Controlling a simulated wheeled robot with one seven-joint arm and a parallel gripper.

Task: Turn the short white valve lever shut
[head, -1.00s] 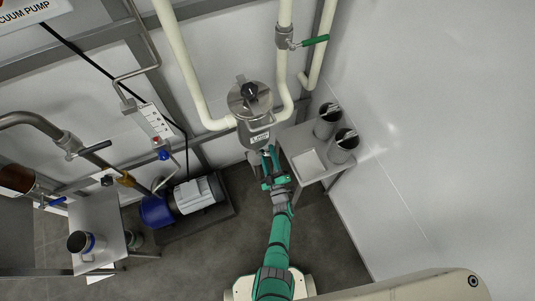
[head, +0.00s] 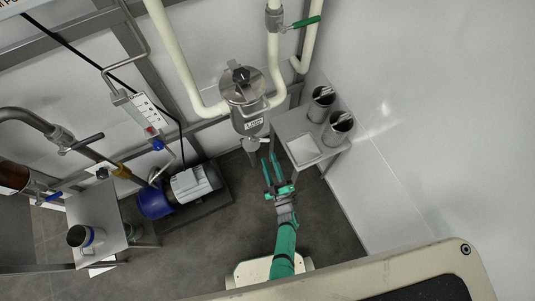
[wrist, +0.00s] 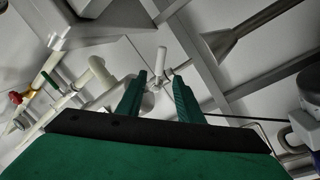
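A short white lever (wrist: 161,61) shows in the wrist view, pointing up in the picture just beyond and between my fingertips. A pale body, partly hidden by my fingers, lies below it. My gripper (wrist: 158,82) has its two green fingers apart with nothing held between them. In the head view my gripper (head: 269,157) reaches up just below the steel vessel (head: 249,119) and its cone-shaped bottom outlet (head: 251,147). The lever is too small to make out clearly there. I see no contact between fingers and lever.
A small steel table (head: 303,169) with two metal cups (head: 338,127) stands right of the vessel. A blue and grey pump (head: 190,185) sits left on the floor. A green-handled valve (head: 303,23) is on the pipe above. Open floor lies around my arm.

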